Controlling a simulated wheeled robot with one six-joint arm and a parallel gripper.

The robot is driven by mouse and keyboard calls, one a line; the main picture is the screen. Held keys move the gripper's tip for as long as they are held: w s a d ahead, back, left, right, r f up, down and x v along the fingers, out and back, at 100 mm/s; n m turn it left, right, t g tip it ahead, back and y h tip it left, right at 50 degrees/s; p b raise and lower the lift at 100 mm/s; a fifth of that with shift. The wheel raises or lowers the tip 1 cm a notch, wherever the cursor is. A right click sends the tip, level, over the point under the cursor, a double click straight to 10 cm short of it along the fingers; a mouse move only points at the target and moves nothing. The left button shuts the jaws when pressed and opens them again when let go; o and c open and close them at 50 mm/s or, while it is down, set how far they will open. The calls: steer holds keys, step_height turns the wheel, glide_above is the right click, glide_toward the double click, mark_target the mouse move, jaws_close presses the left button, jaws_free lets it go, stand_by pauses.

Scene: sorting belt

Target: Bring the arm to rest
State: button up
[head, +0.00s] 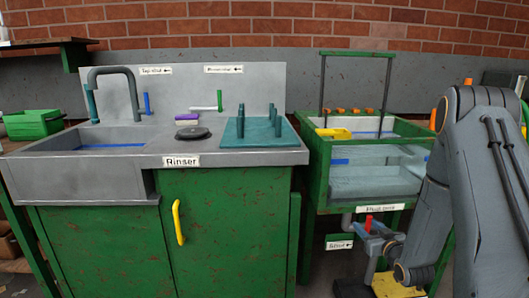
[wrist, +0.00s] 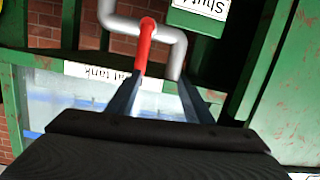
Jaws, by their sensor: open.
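My arm (head: 459,165) reaches down on the right of the head view, bent at its upper joint. My gripper (head: 372,236) is low in front of the green tank stand, close to a red handle (head: 368,222). In the wrist view its two fingers (wrist: 162,84) are apart, with nothing seen held between them. The red handle (wrist: 146,45) sits on a grey pipe (wrist: 119,22), and its end shows close by the left fingertip. I cannot tell whether they touch.
The tank (head: 376,181) stands above the gripper, with a label plate (head: 340,244) to its left. The green rinser cabinet (head: 225,235) with a yellow handle (head: 178,222) is further left. A yellow block (head: 396,286) is below the gripper. A sink (head: 90,150) is at far left.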

steer(key=a+r+g, duration=0.4)
steer(key=a+r, duration=0.2)
steer(key=a, duration=0.3)
steer(key=s+a+r+g, duration=0.4)
steer(key=s+a+r, duration=0.2)
steer(key=s+a, duration=0.3)
steer(key=s+a+r+n+g, duration=0.1)
steer(key=s+a+r+g, duration=0.2)
steer(key=s, duration=0.8)
steer(key=s+a+r+g, duration=0.2)
steer(key=s+a, duration=0.2)
steer(key=s, duration=0.6)
steer(key=s+a+r+n+g, duration=0.1)
steer(key=s+a+r+g, duration=0.2)
steer(key=s, duration=0.8)
steer(key=d+r+m+p, duration=0.3)
steer(key=d+r+p, duration=0.5)
steer(key=p, duration=1)
steer(key=shift+w+d+r+m+h+p, duration=0.15)
steer(key=shift+w+r+m+h+p, duration=0.2)
steer(key=shift+r, duration=0.45)
steer(key=shift+s, duration=0.1)
steer(key=shift+c, duration=0.2)
